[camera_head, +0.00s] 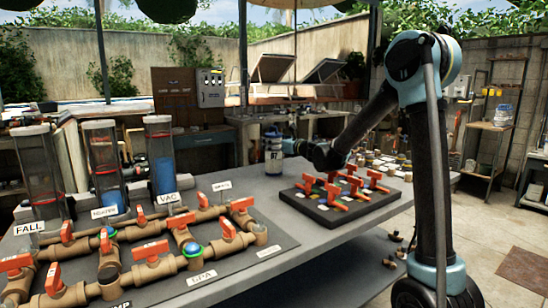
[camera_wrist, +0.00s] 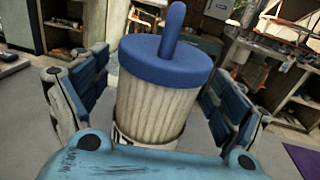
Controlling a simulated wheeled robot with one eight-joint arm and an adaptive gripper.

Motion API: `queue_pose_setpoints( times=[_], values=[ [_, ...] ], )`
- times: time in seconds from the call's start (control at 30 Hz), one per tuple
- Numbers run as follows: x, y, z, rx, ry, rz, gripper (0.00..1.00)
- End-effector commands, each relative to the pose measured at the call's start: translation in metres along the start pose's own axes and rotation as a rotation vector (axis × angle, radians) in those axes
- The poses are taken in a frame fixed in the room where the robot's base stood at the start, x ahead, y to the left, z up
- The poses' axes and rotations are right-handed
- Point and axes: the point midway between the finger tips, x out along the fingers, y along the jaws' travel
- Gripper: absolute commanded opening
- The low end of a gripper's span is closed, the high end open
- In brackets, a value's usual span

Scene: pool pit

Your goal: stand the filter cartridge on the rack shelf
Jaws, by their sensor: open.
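The filter cartridge (camera_head: 273,154) stands upright near the far edge of the grey table in the head view. In the wrist view the cartridge (camera_wrist: 155,108) shows a pale pleated body, a blue cap and a blue handle on top. My gripper (camera_head: 287,146) is beside it, at its right in the head view. In the wrist view my gripper (camera_wrist: 155,95) is open, with one finger on each side of the cartridge. Gaps show beside the body; the cartridge's lower end is mostly hidden by my gripper. A shelf rack (camera_head: 487,127) stands at the far right.
The grey table (camera_head: 330,240) carries brown pipes with orange valve handles (camera_head: 150,250), clear tubes (camera_head: 103,165) and a dark board of orange-handled valves (camera_head: 340,197). Small fittings lie at the table's far right. Open floor (camera_head: 500,230) lies between the table and the rack.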

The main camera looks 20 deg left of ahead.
Motion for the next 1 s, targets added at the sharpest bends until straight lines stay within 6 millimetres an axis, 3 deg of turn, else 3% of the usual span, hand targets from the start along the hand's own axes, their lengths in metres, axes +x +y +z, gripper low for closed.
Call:
queue_pose_setpoints(
  times=[0.27, 0.6, 0.63, 0.67, 1.0],
  values=[
    [0.005, 0.0, 0.0, 0.0, 0.0, 0.0, 0.89],
    [0.005, -0.001, 0.0, 0.0, 0.0, -0.001, 0.14],
    [0.005, -0.001, 0.0, 0.0, 0.0, -0.001, 0.14],
    [0.005, -0.001, 0.0, 0.0, 0.0, -0.001, 0.07],
    [0.004, -0.002, 0.012, 0.0, 0.0, -0.002, 0.06]
  ],
)
